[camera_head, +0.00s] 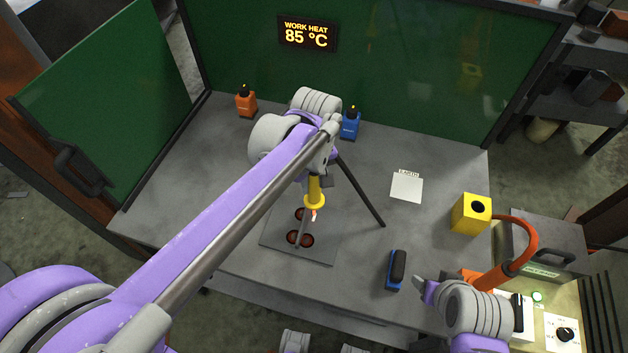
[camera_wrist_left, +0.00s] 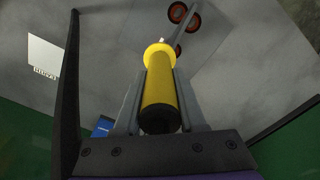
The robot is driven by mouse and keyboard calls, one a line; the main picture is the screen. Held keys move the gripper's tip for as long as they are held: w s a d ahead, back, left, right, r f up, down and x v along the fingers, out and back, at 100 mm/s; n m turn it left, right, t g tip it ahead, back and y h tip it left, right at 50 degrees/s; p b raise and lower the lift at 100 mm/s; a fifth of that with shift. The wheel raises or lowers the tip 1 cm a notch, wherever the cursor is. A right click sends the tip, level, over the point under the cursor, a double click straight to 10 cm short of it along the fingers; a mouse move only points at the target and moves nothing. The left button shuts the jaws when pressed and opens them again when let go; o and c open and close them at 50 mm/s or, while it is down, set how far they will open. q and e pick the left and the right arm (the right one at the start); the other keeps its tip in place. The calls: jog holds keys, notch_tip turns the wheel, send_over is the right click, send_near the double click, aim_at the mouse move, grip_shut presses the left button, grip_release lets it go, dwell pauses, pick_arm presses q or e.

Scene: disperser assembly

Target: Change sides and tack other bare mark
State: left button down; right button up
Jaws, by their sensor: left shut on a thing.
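My left gripper (camera_head: 315,178) is shut on a yellow-handled tool (camera_head: 316,190) with a wide yellow collar, its pale tip pointing down over a grey plate (camera_head: 325,250). The same tool (camera_wrist_left: 158,95) fills the middle of the left wrist view. An orange-red glow shows at the tip in the head view. A thin grey strip (camera_head: 302,232) runs across the plate, with dark red-ringed round marks (camera_head: 307,241) beside it. A red mark also shows in the wrist view (camera_wrist_left: 178,12). Whether the tip touches anything is unclear. My right gripper (camera_head: 425,290) is at the lower right; its jaws are unclear.
A blue and black tool (camera_head: 396,269) lies near the right gripper. A yellow block with a hole (camera_head: 470,214) stands right, by an orange hose (camera_head: 527,235). A white card (camera_head: 407,187), an orange bottle (camera_head: 246,101) and a blue bottle (camera_head: 351,123) stand farther back. A display (camera_head: 307,34) reads 85 °C.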

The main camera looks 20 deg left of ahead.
pick_arm(q)
jog(key=shift+s+f+b, duration=0.1)
jog(key=shift+f+b, duration=0.3)
jog(key=shift+f, duration=0.35)
pick_arm(e)
jog(key=shift+s+f, duration=0.15)
jog(key=shift+f, duration=0.35)
dwell(0.9)
pick_arm(q)
jog(key=shift+r, duration=0.1)
jog(key=shift+r+p, duration=2.75)
jog(key=shift+r, duration=1.8)
pick_arm(e)
notch_tip(320, 180, up, 7)
jog(key=w, duration=0.2)
jog(key=shift+w+t, duration=0.25)
jog(key=shift+t, duration=0.05)
pick_arm(q)
jog(key=shift+f, duration=0.1)
pick_arm(e)
jog(key=shift+s, duration=0.15)
